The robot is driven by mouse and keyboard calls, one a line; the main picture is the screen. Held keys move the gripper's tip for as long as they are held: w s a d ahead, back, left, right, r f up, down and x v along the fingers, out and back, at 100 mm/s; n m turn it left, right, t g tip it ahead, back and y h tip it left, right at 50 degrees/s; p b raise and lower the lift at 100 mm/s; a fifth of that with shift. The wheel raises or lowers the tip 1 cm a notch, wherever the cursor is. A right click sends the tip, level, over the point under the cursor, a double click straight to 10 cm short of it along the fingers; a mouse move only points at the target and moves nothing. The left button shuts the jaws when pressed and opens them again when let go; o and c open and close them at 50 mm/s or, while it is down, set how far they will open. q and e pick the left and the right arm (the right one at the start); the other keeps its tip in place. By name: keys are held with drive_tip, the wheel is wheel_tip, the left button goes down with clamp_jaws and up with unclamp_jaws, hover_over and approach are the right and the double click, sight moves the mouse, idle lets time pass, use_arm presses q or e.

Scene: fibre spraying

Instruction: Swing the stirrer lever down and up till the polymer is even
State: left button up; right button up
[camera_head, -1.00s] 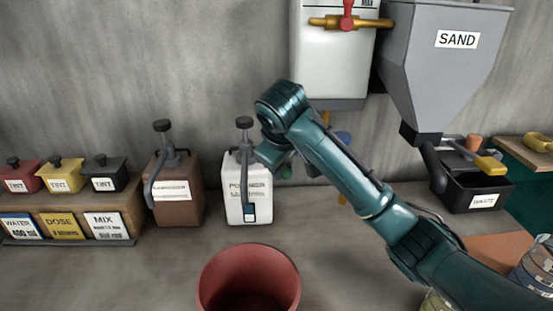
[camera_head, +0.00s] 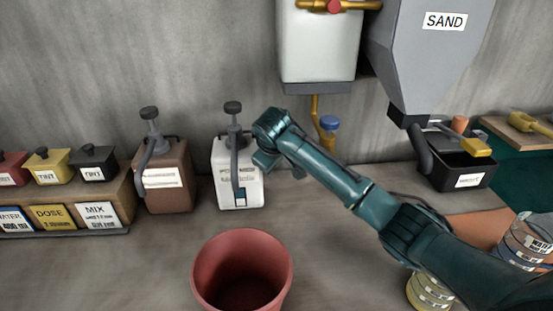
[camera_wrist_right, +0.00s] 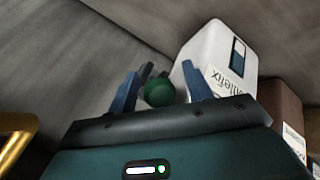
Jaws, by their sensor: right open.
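The white polymer container (camera_head: 226,190) stands against the back wall with a dark pump head and spout on top. It also shows, tilted, in the right wrist view (camera_wrist_right: 214,48). My right gripper (camera_head: 264,162) is beside its upper right side in the head view; its fingers are mostly hidden by the wrist. In the right wrist view my right gripper (camera_wrist_right: 160,88) is open, with blue fingers apart. A green ball-shaped knob (camera_wrist_right: 159,92) shows between the fingers; I cannot tell whether they touch it. The rest of the lever is hidden. My left gripper is not in view.
A red bucket (camera_head: 241,240) stands in front of the container. A brown pump container (camera_head: 168,192) is to its left. A white tank (camera_head: 318,45) and a sand hopper (camera_head: 425,50) hang above right. A black waste bin (camera_head: 470,180) sits right.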

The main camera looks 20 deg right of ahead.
drive_tip(key=shift+w+f, duration=0.1)
drive_tip(key=shift+c, duration=0.2)
clamp_jaws()
idle(0.4)
